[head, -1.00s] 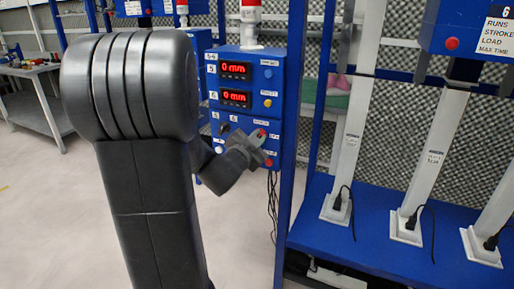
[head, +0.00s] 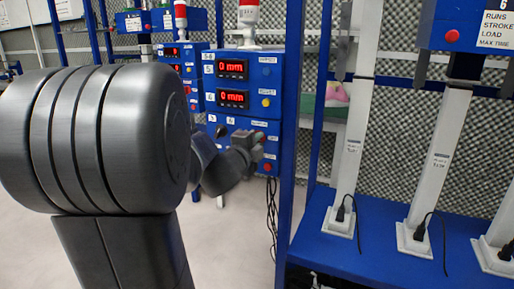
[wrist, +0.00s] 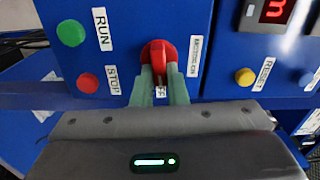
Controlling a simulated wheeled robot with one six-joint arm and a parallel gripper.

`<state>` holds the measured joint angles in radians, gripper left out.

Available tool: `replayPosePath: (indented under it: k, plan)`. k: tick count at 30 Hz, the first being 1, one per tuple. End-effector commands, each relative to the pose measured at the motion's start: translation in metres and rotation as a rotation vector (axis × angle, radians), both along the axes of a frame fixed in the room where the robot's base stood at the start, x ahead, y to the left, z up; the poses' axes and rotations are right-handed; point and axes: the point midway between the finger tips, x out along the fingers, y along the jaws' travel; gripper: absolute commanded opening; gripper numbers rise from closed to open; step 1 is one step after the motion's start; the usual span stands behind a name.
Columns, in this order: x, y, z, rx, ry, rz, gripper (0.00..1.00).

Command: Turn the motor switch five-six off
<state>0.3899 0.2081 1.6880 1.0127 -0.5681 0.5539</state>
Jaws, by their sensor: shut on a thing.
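In the head view my gripper (head: 254,146) is at the lower right of the control box (head: 210,82) marked 5-6. My gripper hides the switch there.
Beside the switch are a green RUN button (wrist: 71,33), a red STOP button (wrist: 88,83) and a yellow RESET button (wrist: 245,77). Two red displays (head: 233,69) read 0 mm. A blue post (head: 291,130) and a blue bench (head: 330,235) stand to the right.

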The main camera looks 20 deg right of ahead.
Motion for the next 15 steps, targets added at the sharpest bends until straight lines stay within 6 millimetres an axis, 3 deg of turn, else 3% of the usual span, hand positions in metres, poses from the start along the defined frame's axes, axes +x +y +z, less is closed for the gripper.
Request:
replayPosePath:
  k: [15]
  plan:
    - [0.0000,-0.0001,-0.0012,0.066,-0.075,0.000,0.00]
